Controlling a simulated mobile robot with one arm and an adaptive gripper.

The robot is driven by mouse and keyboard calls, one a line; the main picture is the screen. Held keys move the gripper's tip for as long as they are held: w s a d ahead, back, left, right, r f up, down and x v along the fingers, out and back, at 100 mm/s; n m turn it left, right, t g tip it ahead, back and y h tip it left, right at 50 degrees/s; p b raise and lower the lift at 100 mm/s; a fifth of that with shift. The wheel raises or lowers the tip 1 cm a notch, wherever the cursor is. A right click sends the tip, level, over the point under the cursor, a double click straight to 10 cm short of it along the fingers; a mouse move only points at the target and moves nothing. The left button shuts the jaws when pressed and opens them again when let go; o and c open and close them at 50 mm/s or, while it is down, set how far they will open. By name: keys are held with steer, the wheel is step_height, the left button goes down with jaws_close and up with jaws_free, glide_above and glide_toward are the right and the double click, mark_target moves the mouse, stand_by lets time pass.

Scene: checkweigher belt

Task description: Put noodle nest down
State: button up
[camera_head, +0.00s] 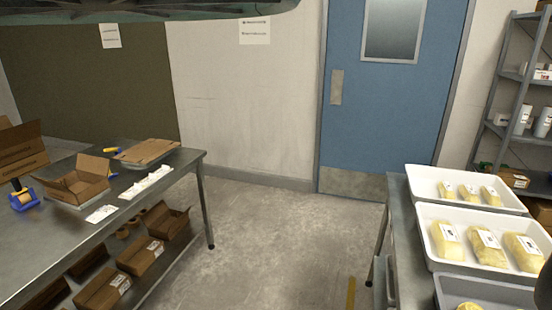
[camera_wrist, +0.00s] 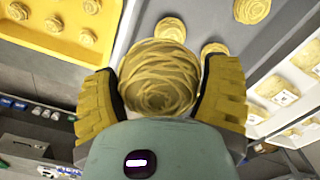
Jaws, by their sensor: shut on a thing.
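A round, pale yellow noodle nest (camera_wrist: 158,85) sits between the two ribbed yellow fingers of my gripper (camera_wrist: 162,76) in the wrist view. The fingers touch it on both sides. Beyond it, a grey tray (camera_wrist: 203,14) holds more noodle nests, including a nest (camera_wrist: 171,29) just past the held one and another (camera_wrist: 252,10) at the right. The height of the held nest above the tray cannot be told. The held nest does not show clearly in the head view.
A yellow tray (camera_wrist: 22,47) with small round pieces lies at upper left in the wrist view. White trays (camera_head: 427,232) of wrapped yellow packs stand on the right table in the head view. A left table (camera_head: 185,160) holds cartons. The floor between is clear.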

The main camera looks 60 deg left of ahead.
steer(key=w+a+r+n, duration=0.2)
steer(key=a+r, duration=0.2)
steer(key=r, duration=0.4)
steer(key=w+a+r+n, duration=0.15)
steer(key=a+r, duration=0.25)
steer(key=r, duration=0.4)
step_height(320, 180, up, 36)
steer(key=p, duration=3.5)
steer(key=shift+s+a, duration=0.15)
steer(key=shift+s, duration=0.3)
